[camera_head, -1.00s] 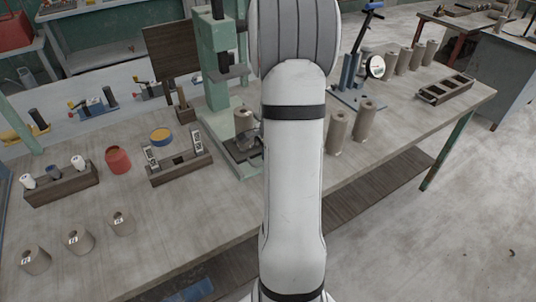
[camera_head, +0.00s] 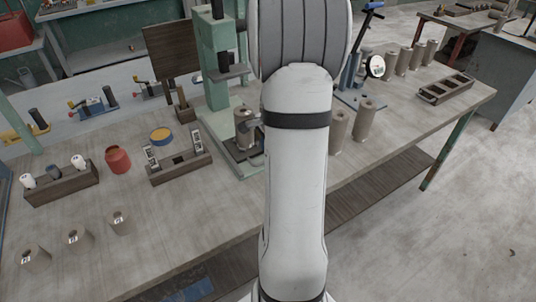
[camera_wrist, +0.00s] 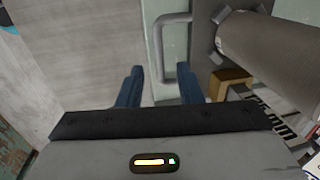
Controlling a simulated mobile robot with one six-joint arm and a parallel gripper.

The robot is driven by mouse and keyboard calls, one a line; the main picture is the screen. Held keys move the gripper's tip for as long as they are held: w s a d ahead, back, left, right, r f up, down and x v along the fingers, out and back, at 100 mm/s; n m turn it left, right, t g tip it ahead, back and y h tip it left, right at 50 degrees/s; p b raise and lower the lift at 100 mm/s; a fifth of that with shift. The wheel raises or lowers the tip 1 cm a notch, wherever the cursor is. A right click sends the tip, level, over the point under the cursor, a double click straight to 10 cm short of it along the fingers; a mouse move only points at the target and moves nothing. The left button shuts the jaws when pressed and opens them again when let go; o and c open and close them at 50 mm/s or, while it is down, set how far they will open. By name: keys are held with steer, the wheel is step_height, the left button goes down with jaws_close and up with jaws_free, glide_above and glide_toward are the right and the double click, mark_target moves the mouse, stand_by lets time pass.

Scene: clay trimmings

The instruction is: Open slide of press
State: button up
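The green press (camera_head: 216,70) stands on the bench, left of my arm. At its foot is a dark slide (camera_head: 246,154) with a grey-brown clay cylinder (camera_head: 243,122) upright on it. In the wrist view the cylinder (camera_wrist: 270,55) lies to the right, beside a grey U-shaped handle (camera_wrist: 158,45) over pale green metal. My gripper (camera_wrist: 162,72) is open, its two blue fingers apart, with the near end of the handle appearing between them. Contact cannot be told. In the head view my arm hides most of the gripper.
A dark wooden rack (camera_head: 180,167) and a red pot (camera_head: 118,159) stand left of the press. Several clay cylinders (camera_head: 366,118) stand to the right. The bench front centre is clear.

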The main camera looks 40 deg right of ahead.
steer(key=r, duration=0.4)
steer(key=shift+s, duration=0.35)
steer(key=shift+a, duration=0.1)
steer(key=s+a+r+n, duration=0.25)
steer(key=a+n, duration=0.25)
steer(key=a, duration=0.3)
steer(key=s+a+r+n, duration=0.2)
steer(key=a+r+n, duration=0.25)
steer(key=a, duration=0.35)
steer(key=s+a+r+n, duration=0.1)
steer(key=s+a+n, duration=0.7)
steer(key=a+n, duration=0.1)
steer(key=shift+s+a+r+n+t, duration=0.2)
steer(key=shift+s+a+n+t, duration=0.15)
steer(key=shift+s+a, duration=0.1)
